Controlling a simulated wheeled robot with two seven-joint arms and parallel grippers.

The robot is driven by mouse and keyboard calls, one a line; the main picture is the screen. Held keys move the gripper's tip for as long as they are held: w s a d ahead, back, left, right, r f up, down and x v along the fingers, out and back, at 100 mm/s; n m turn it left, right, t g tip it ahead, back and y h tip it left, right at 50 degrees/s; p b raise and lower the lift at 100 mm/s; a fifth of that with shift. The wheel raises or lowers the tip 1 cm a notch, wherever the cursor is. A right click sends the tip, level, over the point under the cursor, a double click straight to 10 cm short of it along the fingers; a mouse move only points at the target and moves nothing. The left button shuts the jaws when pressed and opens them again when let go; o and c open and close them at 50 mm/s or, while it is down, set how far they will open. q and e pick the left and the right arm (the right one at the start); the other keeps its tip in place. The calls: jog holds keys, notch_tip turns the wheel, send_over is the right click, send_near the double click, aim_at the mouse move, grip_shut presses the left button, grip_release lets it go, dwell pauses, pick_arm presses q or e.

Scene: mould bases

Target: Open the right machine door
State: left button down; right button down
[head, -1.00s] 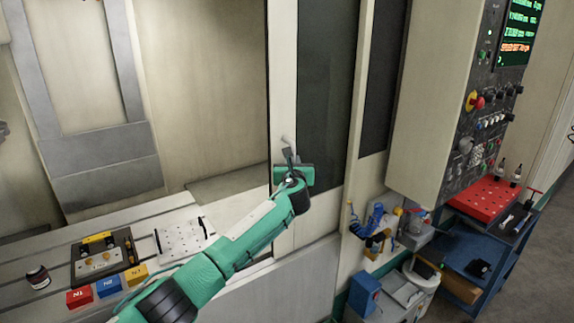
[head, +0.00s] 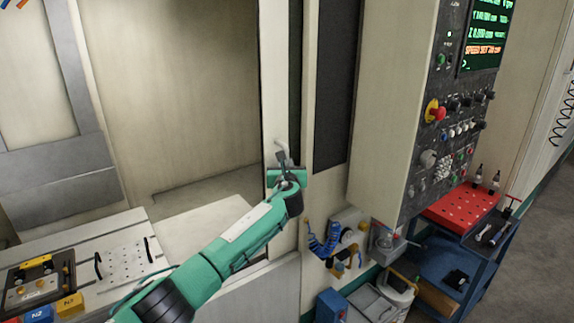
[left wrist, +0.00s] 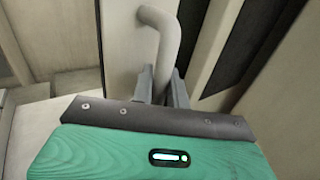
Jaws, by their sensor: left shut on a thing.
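The right machine door (head: 274,90) is a pale sliding panel with a narrow strip of dark window showing beside its edge. It stands well to the right, with a wide opening on its left. Its handle (head: 281,146) is a pale bent bar. My left gripper (head: 284,158) is shut on the handle. In the left wrist view the handle (left wrist: 160,35) runs down between the two fingers (left wrist: 162,88), and its lower part is hidden behind the gripper body. My right gripper is not in view.
The control panel (head: 452,110) juts out right of the door. Inside the opening are a white plate (head: 128,262) and a tray of parts (head: 36,287).

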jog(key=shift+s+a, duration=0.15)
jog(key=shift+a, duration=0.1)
pick_arm(q)
jog(key=c, duration=1.5)
grip_release()
jog(key=shift+o, duration=0.2)
